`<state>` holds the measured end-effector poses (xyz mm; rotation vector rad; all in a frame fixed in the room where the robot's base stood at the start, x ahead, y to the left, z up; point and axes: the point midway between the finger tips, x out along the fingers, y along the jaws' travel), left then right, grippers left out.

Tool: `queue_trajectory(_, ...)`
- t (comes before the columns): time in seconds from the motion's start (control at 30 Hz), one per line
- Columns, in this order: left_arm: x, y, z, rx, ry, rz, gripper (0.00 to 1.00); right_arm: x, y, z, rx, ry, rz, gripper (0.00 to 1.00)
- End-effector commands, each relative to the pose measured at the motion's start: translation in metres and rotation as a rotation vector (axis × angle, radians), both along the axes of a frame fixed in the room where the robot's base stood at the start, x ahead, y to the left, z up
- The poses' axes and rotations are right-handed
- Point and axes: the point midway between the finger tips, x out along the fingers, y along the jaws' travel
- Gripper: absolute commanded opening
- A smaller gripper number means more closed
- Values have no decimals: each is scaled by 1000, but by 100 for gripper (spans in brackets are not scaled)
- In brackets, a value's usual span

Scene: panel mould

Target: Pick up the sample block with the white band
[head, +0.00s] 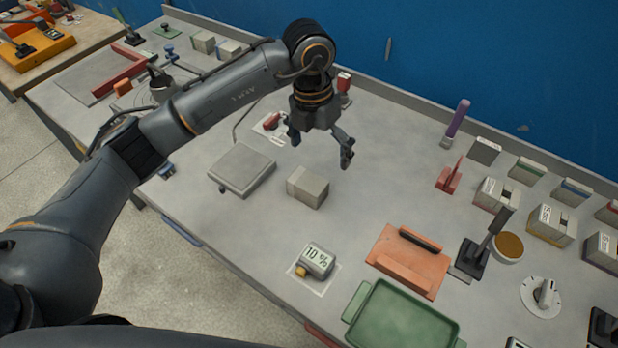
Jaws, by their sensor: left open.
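A grey block (308,187) lies on the bench near the middle, beside a flat grey plate-like device. A paler strip shows near its left end, but I cannot tell for sure that this is a white band. My left gripper (320,148) is open and empty, pointing down with its fingers apart. In the picture it hangs just above and behind the grey block, not touching it. My right gripper is not in view.
The flat grey device (242,169) sits left of the block. In front are a "10 %" display (317,260), an orange float (409,262) and a green tray (405,318). Several labelled blocks (497,194) stand at the right. Bench right of the block is clear.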

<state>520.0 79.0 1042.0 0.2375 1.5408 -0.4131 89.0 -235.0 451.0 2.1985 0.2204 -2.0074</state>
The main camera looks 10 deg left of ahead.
Motion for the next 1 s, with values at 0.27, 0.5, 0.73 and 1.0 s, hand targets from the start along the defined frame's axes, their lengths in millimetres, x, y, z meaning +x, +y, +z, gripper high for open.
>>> queue_trajectory(0.27, 7, 27, -10, 116, -9, 39, 100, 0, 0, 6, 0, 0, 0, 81)
queue_trajectory(0.5, 7, 26, -56, 112, -10, 37, 100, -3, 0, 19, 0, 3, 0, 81)
queue_trajectory(0.73, 8, 26, -79, 111, -13, 35, 100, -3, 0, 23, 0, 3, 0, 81)
queue_trajectory(1.0, 10, 29, -111, 111, -9, 36, 100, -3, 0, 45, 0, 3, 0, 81)
